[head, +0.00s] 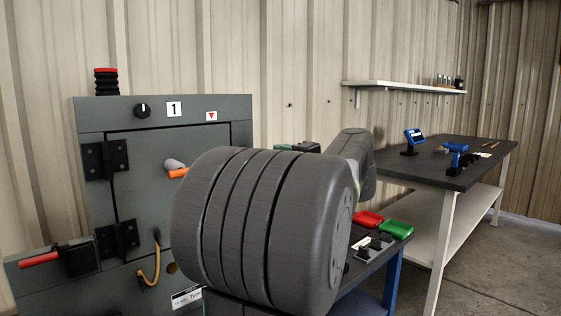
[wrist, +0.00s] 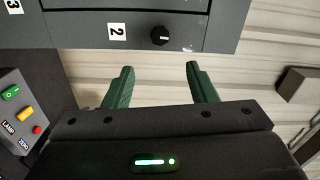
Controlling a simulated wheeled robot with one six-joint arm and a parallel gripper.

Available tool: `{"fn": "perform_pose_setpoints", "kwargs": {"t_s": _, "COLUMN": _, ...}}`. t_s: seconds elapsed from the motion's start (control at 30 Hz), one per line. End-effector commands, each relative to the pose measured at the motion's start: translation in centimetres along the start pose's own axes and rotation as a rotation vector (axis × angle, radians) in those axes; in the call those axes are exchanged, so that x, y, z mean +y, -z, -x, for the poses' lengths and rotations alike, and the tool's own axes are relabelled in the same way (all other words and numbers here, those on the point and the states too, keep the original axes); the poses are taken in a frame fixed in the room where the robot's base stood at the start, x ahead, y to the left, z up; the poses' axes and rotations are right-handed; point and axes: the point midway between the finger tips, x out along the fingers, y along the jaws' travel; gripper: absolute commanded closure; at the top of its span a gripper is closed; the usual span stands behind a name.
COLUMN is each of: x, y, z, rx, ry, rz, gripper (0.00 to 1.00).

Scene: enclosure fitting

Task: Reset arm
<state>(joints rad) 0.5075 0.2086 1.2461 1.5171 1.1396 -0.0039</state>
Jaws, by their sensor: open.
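My gripper (wrist: 160,68) shows in the wrist view with its two green fingers spread apart. Nothing is between them. Beyond the fingertips is a dark grey enclosure marked 2 (wrist: 150,28), with a black knob; it appears upside down. The fingers look apart from it, though the exact gap is hard to tell. In the head view my large grey arm link fills the middle and hides much behind it. The gripper cannot be made out clearly there.
A grey cabinet marked 1 (head: 95,115) stands at left, with an orange-tipped handle (head: 178,172). A red bin (head: 367,219) and green bin (head: 395,229) sit on a low table. A dark workbench (head: 420,172) stands right. A button box (wrist: 25,115) is at left in the wrist view.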

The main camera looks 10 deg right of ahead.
Motion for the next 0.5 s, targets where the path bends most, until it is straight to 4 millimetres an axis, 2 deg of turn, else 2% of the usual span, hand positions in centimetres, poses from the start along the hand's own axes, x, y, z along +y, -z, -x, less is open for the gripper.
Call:
{"fn": "perform_pose_setpoints", "kwargs": {"t_s": 0.27, "x": 0.1, "y": 0.0, "z": -0.5, "rx": -0.001, "ry": 0.0, "rz": 0.0, "gripper": 0.48}}
{"fn": "perform_pose_setpoints", "kwargs": {"t_s": 0.37, "x": 0.1, "y": 0.0, "z": -1.5, "rx": -0.003, "ry": 0.0, "rz": 0.0, "gripper": 0.48}}
{"fn": "perform_pose_setpoints", "kwargs": {"t_s": 0.5, "x": 0.1, "y": -0.1, "z": -3.9, "rx": -0.004, "ry": 0.0, "rz": 0.0, "gripper": 0.48}}
